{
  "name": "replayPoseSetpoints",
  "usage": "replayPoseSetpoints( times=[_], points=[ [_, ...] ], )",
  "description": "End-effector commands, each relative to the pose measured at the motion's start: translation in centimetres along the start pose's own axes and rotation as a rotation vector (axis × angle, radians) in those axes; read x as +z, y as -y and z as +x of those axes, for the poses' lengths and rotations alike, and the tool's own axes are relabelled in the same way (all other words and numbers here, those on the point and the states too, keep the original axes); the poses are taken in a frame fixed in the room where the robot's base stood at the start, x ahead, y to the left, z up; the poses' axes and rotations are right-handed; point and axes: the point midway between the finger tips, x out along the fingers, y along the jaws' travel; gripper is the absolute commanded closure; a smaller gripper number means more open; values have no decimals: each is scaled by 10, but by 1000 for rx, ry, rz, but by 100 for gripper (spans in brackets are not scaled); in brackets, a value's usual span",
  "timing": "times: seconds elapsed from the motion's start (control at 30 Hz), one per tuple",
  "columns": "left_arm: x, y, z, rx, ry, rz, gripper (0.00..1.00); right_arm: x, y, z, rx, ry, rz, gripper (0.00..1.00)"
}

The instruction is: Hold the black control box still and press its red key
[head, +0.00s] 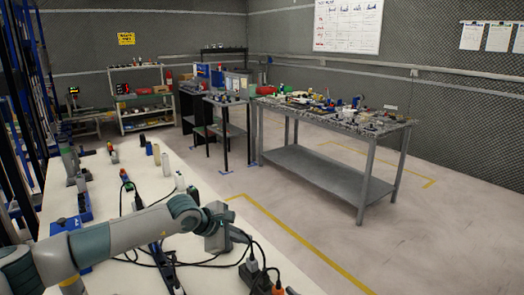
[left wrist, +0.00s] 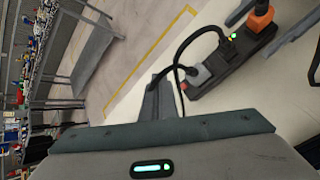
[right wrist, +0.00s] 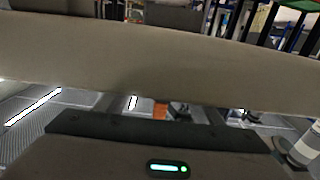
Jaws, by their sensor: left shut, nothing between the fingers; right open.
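A long black box (left wrist: 235,65) lies on the pale table in the left wrist view, with a grey plug, an orange block and small lit dots on it. It also shows at the bottom of the head view (head: 262,284). My left gripper (head: 242,238) is shut and empty, over the table's right edge, just behind and left of this box. Its dark fingers (left wrist: 158,98) show beside a black cable. My right gripper (right wrist: 155,125) is open and empty, away from the box; its fingertips are not clear.
Black cables run over the white table (head: 150,195) near my left arm. Bottles and small tools stand along its far part. A grey workbench (head: 335,170) full of parts stands across the open floor. A broad beige bar crosses the right wrist view.

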Motion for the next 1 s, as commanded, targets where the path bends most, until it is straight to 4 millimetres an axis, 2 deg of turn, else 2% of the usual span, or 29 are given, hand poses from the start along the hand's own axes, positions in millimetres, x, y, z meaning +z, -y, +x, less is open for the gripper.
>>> replayPoseSetpoints(
  times=[0.27, 0.7, 0.83, 1.0],
  points=[
    [0, 0, 0, 0, 0, 0, 100, 1, 0, -23, 1, 1, -2, 39],
    [0, 0, 0, 0, 0, 0, 100, 1, 0, -97, 0, 3, -1, 39],
    [0, 0, 0, 0, 0, 0, 100, 1, 0, -111, 1, 1, -1, 39],
    [0, 0, 0, 0, 0, 0, 100, 0, 0, -119, 0, 1, -1, 39]
  ],
)
